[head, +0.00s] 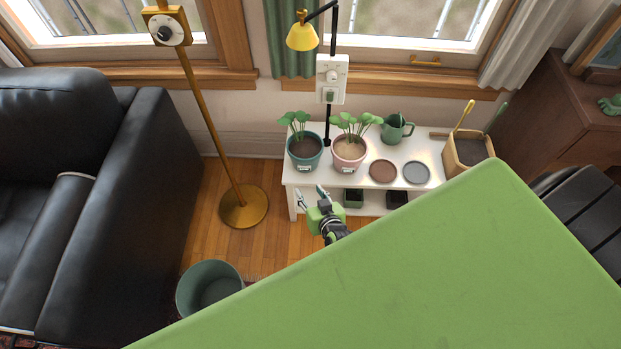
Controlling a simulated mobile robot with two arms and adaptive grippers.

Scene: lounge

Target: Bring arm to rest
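My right gripper (311,192) shows near the middle of the head view, with a green body and grey fingers. Its fingers point up the picture and stand apart, with nothing seen between them. It appears in front of the left end of the white shelf bench (298,183), below the potted plants in the picture. Whether it touches the bench cannot be told. A large green part of my own body hides most of the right arm and the lower right of the picture. My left gripper is not in view.
The bench holds a teal-potted plant (305,152), a pink-potted plant (348,154), two saucers, a green watering can (396,130) and a wooden tool box (466,152). A brass lamp stand (243,206), green bin (210,286) and black sofa (120,210) stand left.

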